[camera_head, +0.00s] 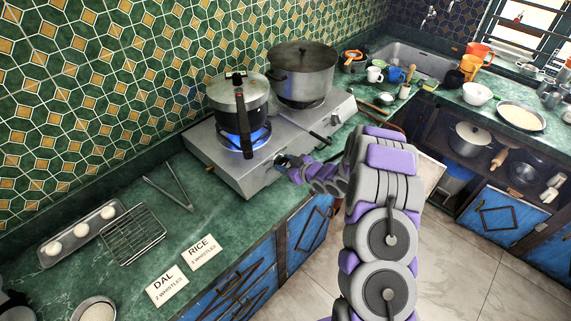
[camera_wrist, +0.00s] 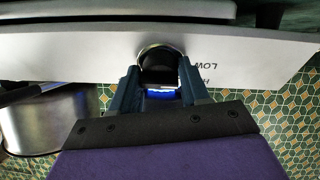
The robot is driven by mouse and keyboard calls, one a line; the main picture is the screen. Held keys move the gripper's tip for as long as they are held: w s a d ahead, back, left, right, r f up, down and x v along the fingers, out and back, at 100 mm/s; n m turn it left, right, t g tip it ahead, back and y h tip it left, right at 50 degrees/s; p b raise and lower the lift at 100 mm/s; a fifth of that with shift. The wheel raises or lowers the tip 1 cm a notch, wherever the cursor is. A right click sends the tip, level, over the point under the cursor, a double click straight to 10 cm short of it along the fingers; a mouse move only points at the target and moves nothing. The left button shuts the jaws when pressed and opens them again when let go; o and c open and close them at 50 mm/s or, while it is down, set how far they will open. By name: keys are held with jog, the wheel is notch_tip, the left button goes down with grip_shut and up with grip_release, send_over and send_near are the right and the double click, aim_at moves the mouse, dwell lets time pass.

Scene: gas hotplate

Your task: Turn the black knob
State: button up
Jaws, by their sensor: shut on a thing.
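The black knob (camera_wrist: 159,66) sits on the front panel of the silver gas hotplate (camera_wrist: 70,50), with "LOW" lettering beside it in the wrist view. My gripper (camera_wrist: 160,80) is shut on the knob, one finger on each side. In the head view my gripper (camera_head: 283,164) is at the hotplate's front, below the lit left burner, and hides most of the knob. A blue flame (camera_head: 246,138) burns under the pressure cooker (camera_head: 238,100).
A large lidded pot (camera_head: 303,75) stands on the right burner. Tongs (camera_head: 170,190), a wire rack (camera_head: 132,234) and DAL and RICE cards (camera_head: 202,252) lie on the green counter. Cups and a sink (camera_head: 405,60) are at the back right. The tiled floor is open in front.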

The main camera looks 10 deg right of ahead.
jog(key=shift+r+m+p, duration=0.1)
jog(key=shift+m+p, duration=0.2)
jog(key=shift+p, duration=0.5)
jog(key=m+p, duration=0.3)
jog(key=p, duration=0.1)
jog(key=shift+a+r, duration=0.1)
jog(key=shift+r, duration=0.05)
jog(key=shift+m+h+p, duration=0.8)
jog(key=shift+m+p, duration=1.15)
jog(key=shift+m, duration=0.95)
jog(key=o, duration=1)
